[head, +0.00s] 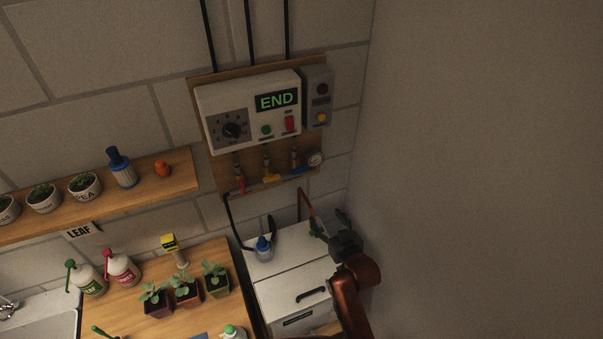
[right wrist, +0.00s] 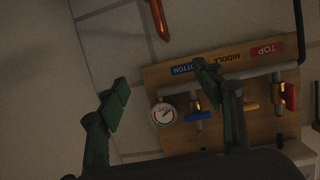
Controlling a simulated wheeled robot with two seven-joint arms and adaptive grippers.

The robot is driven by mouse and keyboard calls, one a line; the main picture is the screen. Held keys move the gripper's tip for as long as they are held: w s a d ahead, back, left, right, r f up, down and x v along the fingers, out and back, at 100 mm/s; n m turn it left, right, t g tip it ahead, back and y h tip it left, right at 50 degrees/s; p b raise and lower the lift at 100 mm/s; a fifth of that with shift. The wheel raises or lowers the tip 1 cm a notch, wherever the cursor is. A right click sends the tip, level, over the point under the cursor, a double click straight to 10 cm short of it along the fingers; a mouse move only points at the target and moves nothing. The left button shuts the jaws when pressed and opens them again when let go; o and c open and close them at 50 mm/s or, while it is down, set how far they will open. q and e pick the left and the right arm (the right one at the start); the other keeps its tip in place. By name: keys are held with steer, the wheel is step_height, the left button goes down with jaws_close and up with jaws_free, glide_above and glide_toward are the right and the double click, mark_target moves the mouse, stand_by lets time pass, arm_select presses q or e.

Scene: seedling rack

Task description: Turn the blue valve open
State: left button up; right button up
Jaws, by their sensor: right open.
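The blue valve (right wrist: 197,116) is on the wooden pipe board (head: 223,176), beside the round pressure gauge. In the right wrist view its short handle lies across its pipe, behind and left of one finger; in the head view it shows small at the board's lower right (head: 297,174). My right gripper (head: 329,222) is open and empty, in front of and below the board near the right wall. In the right wrist view its green fingers (right wrist: 162,80) are spread wide, apart from the valve. My left gripper is out of view.
A yellow valve (right wrist: 251,107) and a red valve (right wrist: 290,97) sit beside the blue one. The gauge (right wrist: 164,115) is close by. A control box (head: 250,108) hangs above. A white cabinet (head: 285,285) with a blue-capped bottle (head: 264,249) stands below.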

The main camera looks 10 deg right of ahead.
mark_target(301, 172)
steer(key=w+a+r+t+y, duration=0.1)
steer(key=w+a+r+t, duration=0.3)
steer(key=r, duration=0.7)
steer(key=shift+n+g, duration=0.3)
steer(key=shift+g, duration=0.2)
steer(key=w, duration=0.2)
steer(key=w+a+p, duration=0.1)
steer(key=w, duration=0.1)
steer(key=w+a, duration=0.1)
steer(key=w, duration=0.2)
steer(key=shift+r, duration=0.2)
steer(key=shift+w+a+p, duration=0.1)
steer(key=shift+w+p, duration=0.2)
steer(key=shift+w, duration=0.45)
steer(key=shift+c, duration=0.3)
steer(key=c, duration=1.1)
